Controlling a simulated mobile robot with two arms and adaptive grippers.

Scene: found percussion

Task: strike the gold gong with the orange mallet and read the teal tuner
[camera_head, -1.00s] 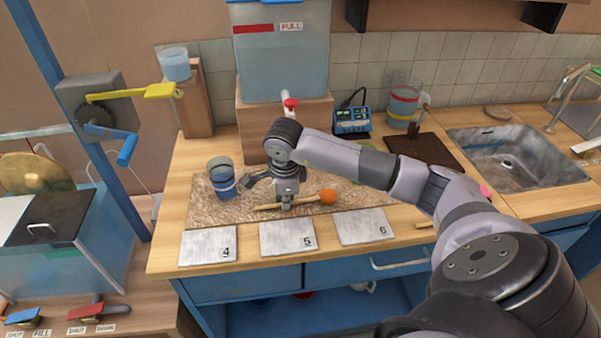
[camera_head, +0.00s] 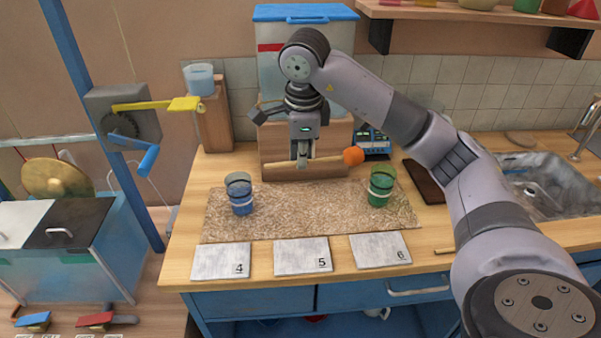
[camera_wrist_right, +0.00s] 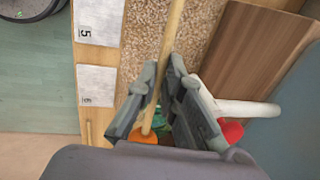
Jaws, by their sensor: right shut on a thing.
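The orange mallet has a pale wooden handle and an orange ball head (camera_head: 353,157). My right gripper (camera_head: 303,161) is shut on its handle and holds it roughly level above the speckled mat, head to the right. In the right wrist view the handle (camera_wrist_right: 173,30) runs between the fingers, with the orange head (camera_wrist_right: 146,137) beyond them. The gold gong (camera_head: 55,177) is at the far left, partly hidden by a dark-topped tank, well away from the mallet. The teal tuner (camera_head: 373,139) stands at the back of the counter, partly hidden behind the mallet head and my arm. Its reading is too small to tell.
A blue cup (camera_head: 240,195) and a green cup (camera_head: 381,187) stand on the mat (camera_head: 310,212). Numbered plates lie in front. A blue post (camera_head: 108,120) with a yellow lever (camera_head: 155,105) rises between counter and gong. A large tank stands behind my gripper.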

